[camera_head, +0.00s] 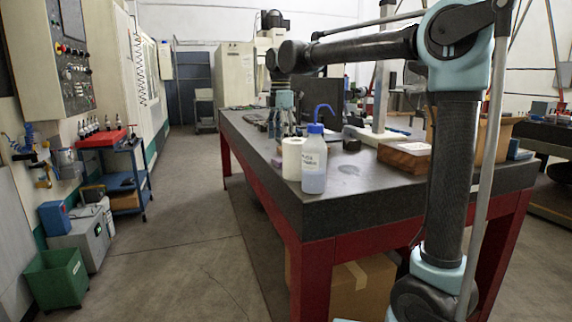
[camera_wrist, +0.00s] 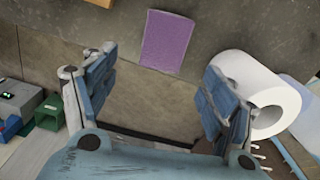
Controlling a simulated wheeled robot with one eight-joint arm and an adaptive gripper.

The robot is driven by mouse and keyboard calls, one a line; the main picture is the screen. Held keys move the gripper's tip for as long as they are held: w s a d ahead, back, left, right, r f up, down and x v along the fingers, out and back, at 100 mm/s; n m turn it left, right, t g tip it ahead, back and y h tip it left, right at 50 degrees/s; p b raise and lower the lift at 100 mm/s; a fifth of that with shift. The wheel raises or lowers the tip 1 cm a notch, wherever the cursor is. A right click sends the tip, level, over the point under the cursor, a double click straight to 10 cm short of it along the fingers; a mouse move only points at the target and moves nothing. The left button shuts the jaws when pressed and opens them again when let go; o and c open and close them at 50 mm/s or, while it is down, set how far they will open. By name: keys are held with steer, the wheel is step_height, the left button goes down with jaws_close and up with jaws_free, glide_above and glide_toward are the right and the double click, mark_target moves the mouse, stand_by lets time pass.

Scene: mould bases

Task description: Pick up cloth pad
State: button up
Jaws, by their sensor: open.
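The cloth pad (camera_wrist: 167,41) is a flat purple rectangle on the dark grey bench top in the wrist view. It lies near the bench edge, ahead of my gripper (camera_wrist: 157,78) and roughly midway between its spread fingers. In the head view a small purple patch of the pad (camera_head: 276,162) shows just left of the white roll. My gripper (camera_head: 284,128) is open and empty, apart from the pad, and is small and partly hard to make out in the head view.
A wooden box (camera_head: 405,156) is farther right. The bench's front corner is bare.

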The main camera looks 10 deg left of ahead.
steer(key=shift+s+d+f, duration=0.1)
steer(key=shift+d+f, duration=0.05)
steer(key=shift+f, duration=3.65)
steer(key=c, duration=1.1)
